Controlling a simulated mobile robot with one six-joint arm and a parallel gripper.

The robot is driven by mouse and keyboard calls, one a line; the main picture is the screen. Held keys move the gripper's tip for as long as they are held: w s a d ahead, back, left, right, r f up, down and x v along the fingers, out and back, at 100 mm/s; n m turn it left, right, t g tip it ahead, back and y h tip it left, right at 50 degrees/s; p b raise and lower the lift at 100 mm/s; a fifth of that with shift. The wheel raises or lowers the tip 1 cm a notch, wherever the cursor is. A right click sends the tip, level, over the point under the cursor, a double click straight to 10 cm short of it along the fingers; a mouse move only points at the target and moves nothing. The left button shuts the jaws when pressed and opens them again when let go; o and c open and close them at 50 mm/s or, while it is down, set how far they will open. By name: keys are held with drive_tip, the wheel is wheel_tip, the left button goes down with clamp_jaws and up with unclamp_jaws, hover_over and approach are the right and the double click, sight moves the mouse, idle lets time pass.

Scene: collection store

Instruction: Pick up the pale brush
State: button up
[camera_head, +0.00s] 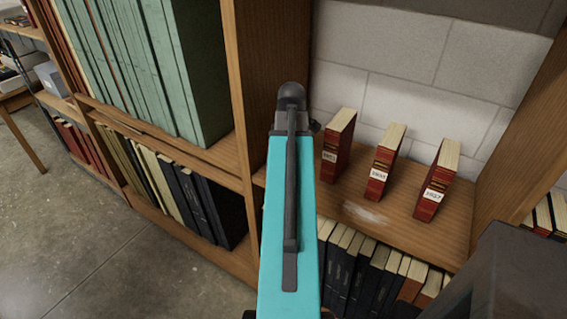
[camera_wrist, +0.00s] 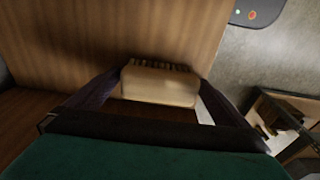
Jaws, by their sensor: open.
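The pale brush (camera_wrist: 158,86) shows in the wrist view as a cream block with a dark row of bristles along its top edge. It lies against a brown wooden surface (camera_wrist: 110,35). My gripper (camera_wrist: 161,80) is open, with one dark finger on each side of the brush. I cannot tell whether either finger touches it. In the head view my teal arm covers the middle, and I cannot make out the brush or the fingers there.
Three red labelled books (camera_head: 382,162) stand apart on a wooden shelf (camera_head: 345,200) right of my arm, with a whitish patch in front. Dark books (camera_head: 360,265) fill the shelf below. Green volumes (camera_head: 175,70) stand at left. Grey floor (camera_head: 60,230) is clear at lower left.

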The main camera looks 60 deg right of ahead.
drive_tip(key=c, duration=1)
drive_tip(key=shift+r, duration=0.1)
wheel_tip(320, 180, up, 18)
drive_tip(key=b, duration=0.2)
idle(0.7)
